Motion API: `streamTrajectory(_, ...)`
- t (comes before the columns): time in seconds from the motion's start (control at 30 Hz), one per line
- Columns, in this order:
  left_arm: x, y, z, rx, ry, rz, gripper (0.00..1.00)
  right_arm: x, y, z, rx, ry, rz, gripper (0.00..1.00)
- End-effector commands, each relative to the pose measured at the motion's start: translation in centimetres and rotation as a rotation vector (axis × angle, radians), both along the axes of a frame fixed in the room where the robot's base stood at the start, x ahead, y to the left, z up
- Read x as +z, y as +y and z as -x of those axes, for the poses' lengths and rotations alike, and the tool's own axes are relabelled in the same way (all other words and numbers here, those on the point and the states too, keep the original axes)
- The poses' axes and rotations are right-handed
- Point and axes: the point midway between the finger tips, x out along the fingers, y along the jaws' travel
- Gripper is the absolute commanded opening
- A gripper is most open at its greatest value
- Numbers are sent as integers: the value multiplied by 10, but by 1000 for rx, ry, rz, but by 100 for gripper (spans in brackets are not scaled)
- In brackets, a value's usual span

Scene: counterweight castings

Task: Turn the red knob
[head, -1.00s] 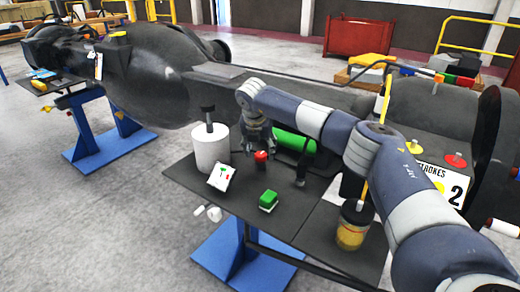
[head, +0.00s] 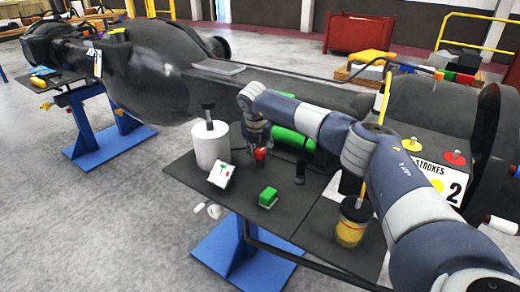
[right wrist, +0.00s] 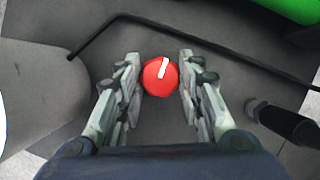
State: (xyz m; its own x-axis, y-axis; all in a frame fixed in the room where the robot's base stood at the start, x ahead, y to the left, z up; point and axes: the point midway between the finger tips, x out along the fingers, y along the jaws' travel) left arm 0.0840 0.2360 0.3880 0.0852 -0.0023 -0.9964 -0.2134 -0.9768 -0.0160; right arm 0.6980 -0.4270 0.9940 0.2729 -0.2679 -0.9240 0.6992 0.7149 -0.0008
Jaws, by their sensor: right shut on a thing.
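The red knob (head: 260,154) stands on the dark table, between the white cylinder and the green block. In the right wrist view the red knob (right wrist: 158,78) is round, with a white mark on its top running up and slightly right. My right gripper (head: 258,143) reaches down over it from above. In the head view the fingers partly hide the knob. My left gripper is not in view.
Close by on the dark table (head: 240,205) are a white cylinder (head: 211,147), a white card (head: 221,175), a green block (head: 268,197) and a lying green cylinder (head: 290,138). A thin black rod (right wrist: 225,48) crosses behind the knob. A yellow jar (head: 350,232) stands at the right.

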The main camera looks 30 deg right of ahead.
Motion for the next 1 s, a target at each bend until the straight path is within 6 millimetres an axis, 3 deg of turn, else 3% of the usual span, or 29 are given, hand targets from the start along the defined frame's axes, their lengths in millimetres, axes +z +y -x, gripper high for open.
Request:
streamTrajectory(0.37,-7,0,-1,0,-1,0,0,-1,-1,1,188,-1,-2,10)
streamTrajectory(1.0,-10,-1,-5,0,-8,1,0,1,-5,1,786,-4,-5,10)
